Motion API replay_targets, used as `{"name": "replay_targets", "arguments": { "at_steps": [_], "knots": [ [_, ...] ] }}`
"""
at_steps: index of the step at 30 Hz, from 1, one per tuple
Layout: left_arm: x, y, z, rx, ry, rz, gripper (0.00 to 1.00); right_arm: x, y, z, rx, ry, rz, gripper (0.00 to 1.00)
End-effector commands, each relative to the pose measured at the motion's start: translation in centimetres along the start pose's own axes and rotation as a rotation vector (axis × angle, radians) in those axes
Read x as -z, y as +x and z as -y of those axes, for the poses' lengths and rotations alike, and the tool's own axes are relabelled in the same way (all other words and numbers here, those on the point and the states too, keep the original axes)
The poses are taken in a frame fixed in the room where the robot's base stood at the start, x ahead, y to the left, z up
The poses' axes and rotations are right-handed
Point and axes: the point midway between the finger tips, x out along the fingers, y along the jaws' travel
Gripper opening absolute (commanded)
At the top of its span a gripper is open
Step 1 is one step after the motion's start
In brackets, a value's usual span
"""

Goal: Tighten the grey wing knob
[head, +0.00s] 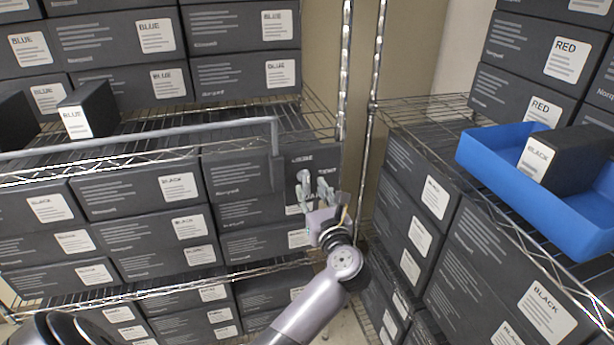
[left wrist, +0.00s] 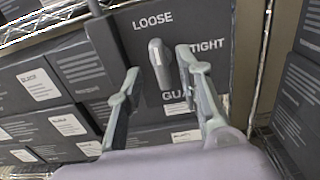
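The grey wing knob (left wrist: 159,64) shows in the left wrist view on a dark panel (left wrist: 217,22). Its wing stands nearly upright, leaning slightly, below the word LOOSE and left of the word TIGHT. My left gripper (left wrist: 160,72) is open, with one finger on each side of the knob in this view. The right finger looks closer to it; I cannot tell whether either touches. In the head view my left gripper (head: 315,190) is in front of the panel (head: 322,160) and hides much of it. My right gripper is not in view.
A grey rail (head: 150,137) runs across the left shelf, ending beside the panel. Dark boxes (head: 105,235) fill the racks. A blue bin (head: 490,165) holding a black-labelled box stands on the right rack. Chrome posts (head: 376,60) rise behind the gripper.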

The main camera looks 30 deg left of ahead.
Motion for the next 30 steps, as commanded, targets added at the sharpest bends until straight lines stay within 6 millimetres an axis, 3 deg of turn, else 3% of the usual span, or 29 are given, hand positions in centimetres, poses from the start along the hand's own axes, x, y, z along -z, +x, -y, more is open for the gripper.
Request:
{"name": "replay_targets", "arguments": {
  "at_steps": [3,10,20,30],
  "knots": [
    [-0.2,2.3,-0.1,-0.002,0.004,0.003,0.33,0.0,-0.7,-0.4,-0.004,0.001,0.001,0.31],
    [-0.1,4.7,0.0,0.000,0.001,0.001,0.33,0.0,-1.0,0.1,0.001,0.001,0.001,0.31],
    [0.0,5.1,0.0,0.000,0.000,0.000,0.33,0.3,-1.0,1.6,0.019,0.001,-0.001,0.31],
    [0.0,5.1,0.0,0.001,0.001,0.000,0.12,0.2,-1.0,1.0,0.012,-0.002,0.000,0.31]
  ]
}}
